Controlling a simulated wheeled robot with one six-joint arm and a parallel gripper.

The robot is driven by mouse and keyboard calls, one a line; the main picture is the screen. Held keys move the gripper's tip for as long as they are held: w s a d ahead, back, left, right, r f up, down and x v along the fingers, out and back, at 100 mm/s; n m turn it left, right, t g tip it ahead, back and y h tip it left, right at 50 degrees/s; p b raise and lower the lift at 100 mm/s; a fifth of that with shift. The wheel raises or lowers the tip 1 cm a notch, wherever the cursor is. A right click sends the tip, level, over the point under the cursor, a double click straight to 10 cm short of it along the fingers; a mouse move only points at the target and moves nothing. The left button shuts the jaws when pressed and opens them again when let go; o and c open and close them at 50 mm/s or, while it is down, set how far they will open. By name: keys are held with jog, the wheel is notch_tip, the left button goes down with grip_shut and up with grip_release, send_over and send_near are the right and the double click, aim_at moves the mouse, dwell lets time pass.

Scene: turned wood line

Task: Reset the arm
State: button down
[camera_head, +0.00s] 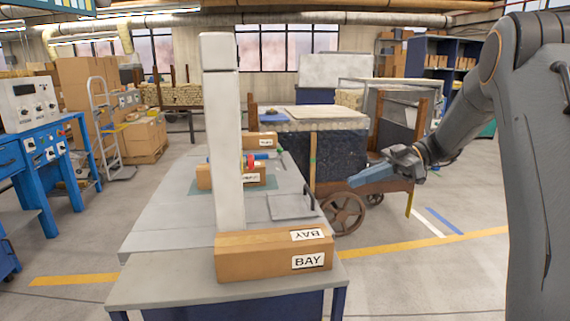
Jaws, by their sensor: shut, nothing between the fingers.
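My gripper (372,177) is at the end of my grey arm, which comes in from the right side of the head view. It points left and slightly down, in the air to the right of the grey bench (160,250). It is shut and empty, and shows small against the wooden cart (385,187) behind it. No wrist view is given, so the fingertips show only from afar.
A cardboard box labelled BAY (245,262) sits at the bench's near end. A pale upright post (222,130) rises behind it. Red and blue parts (252,158) lie farther back near another box. A blue control desk (40,150) stands left.

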jog(key=s+f+m+t+h, duration=0.2)
jog(key=s+f+m+h, duration=0.55)
jog(key=s+m, duration=0.3)
jog(key=s+f+m+t+h, duration=0.3)
jog(key=s+f+m+h, duration=0.3)
jog(key=s+f+m, duration=0.45)
jog(key=s+a+n+g+b, duration=0.3)
jog(key=s+a+n+b, duration=0.1)
jog(key=s+a+b, duration=0.55)
jog(key=d+r+m+p, duration=0.2)
jog(key=d+r+p, duration=0.5)
jog(key=p, duration=0.8)
jog(key=shift+w+d+r+m, duration=0.15)
jog(key=shift+d+r+m, duration=0.25)
jog(key=shift+d, duration=0.7)
